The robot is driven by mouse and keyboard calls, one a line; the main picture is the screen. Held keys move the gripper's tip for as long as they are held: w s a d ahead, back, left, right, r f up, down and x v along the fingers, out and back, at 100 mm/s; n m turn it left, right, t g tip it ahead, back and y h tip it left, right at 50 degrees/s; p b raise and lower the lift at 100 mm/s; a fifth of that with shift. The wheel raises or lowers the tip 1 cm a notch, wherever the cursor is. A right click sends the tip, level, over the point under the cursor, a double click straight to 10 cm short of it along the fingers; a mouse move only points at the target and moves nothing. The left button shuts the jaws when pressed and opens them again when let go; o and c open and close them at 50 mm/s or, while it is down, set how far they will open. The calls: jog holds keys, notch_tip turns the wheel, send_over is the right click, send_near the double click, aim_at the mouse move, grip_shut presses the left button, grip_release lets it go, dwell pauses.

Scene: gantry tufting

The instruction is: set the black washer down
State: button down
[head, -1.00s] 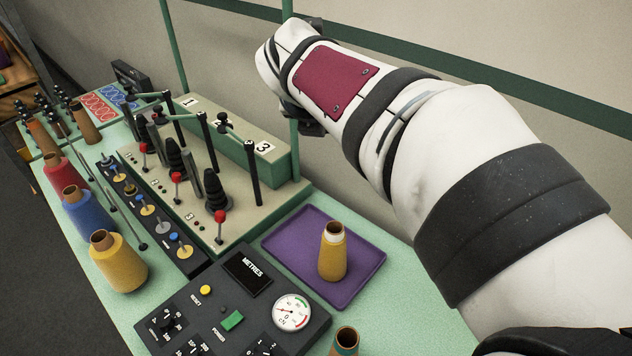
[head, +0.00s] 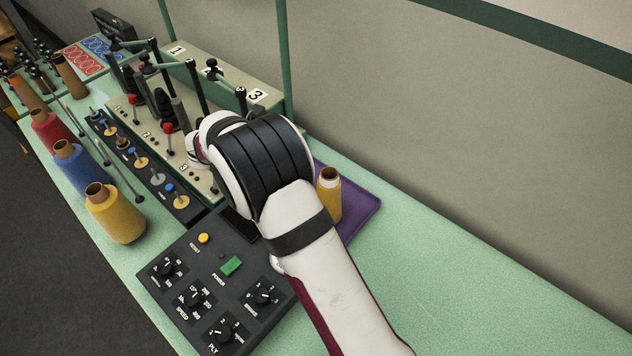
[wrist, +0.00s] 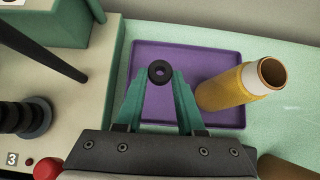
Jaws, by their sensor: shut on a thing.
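My gripper (wrist: 160,84) shows in the wrist view with its green fingers shut on the black washer (wrist: 160,68), a small dark ring with a hole, held at the fingertips. The washer appears over the purple tray (wrist: 217,55), left of the yellow thread cone (wrist: 222,91); I cannot tell whether it touches the tray. In the head view my arm covers the gripper, the washer and much of the tray. The tray's right part (head: 362,212) and the yellow cone (head: 331,200) show beside my arm there.
A dark control box (head: 190,270) with knobs stands in front of the tray. The beige machine (head: 262,106) with black posts and red-tipped levers stands to the left. Blue (head: 77,167) and yellow (head: 115,215) cones line the front edge. The green bench (head: 450,265) is clear on the right.

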notch_tip(320, 180, down, 11)
jog(key=shift+a+f, duration=0.1)
jog(key=shift+a, duration=0.05)
jog(key=c, duration=0.5)
grip_release()
jog(key=shift+f, duration=0.1)
